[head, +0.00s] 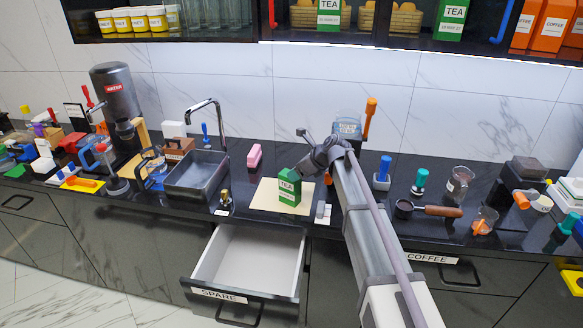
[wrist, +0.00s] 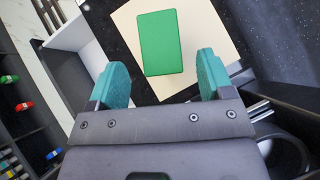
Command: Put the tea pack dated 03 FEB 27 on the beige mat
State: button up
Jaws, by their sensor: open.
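A green tea pack (head: 289,190) with a white TEA label stands on the beige mat (head: 264,196); its date is too small to read. In the wrist view the pack's plain green top (wrist: 168,42) shows over the mat (wrist: 127,25). My gripper (wrist: 163,62) is open, its two teal fingers apart, with the pack between and just beyond the tips. It appears empty, above the pack. In the head view my gripper's fingers are hard to make out beside the pack. Two more green TEA packs, one left (head: 329,14) and one right (head: 451,20), stand on the upper shelf.
The SPARE drawer (head: 217,294) below the mat is pulled open and looks empty. A sink (head: 195,174) with a tall tap lies left of the mat. A pink block (head: 254,156) lies behind it. A portafilter (head: 428,209) and cups stand at the right.

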jog(key=p+v, duration=0.3)
jog(key=v, duration=0.3)
jog(key=shift+r, duration=0.2)
jog(key=s+d+f+n+g+h, duration=0.1)
jog(key=s+d+n+h, duration=0.1)
jog(key=s+d+n, duration=0.3)
jog(key=s+d+f+n+g+h, duration=0.2)
jog(key=s+d+n, duration=0.3)
jog(key=s+n, duration=0.6)
jog(key=s+d+f+n+g+h, duration=0.1)
jog(key=s+d+n, duration=0.4)
jog(key=s, duration=1.2)
jog(key=f+n+h, duration=0.1)
jog(key=n+h, duration=0.1)
jog(key=n, duration=0.1)
jog(key=shift+s+g+h, duration=0.3)
jog(key=shift+s+h, duration=0.1)
jog(key=shift+a, duration=0.1)
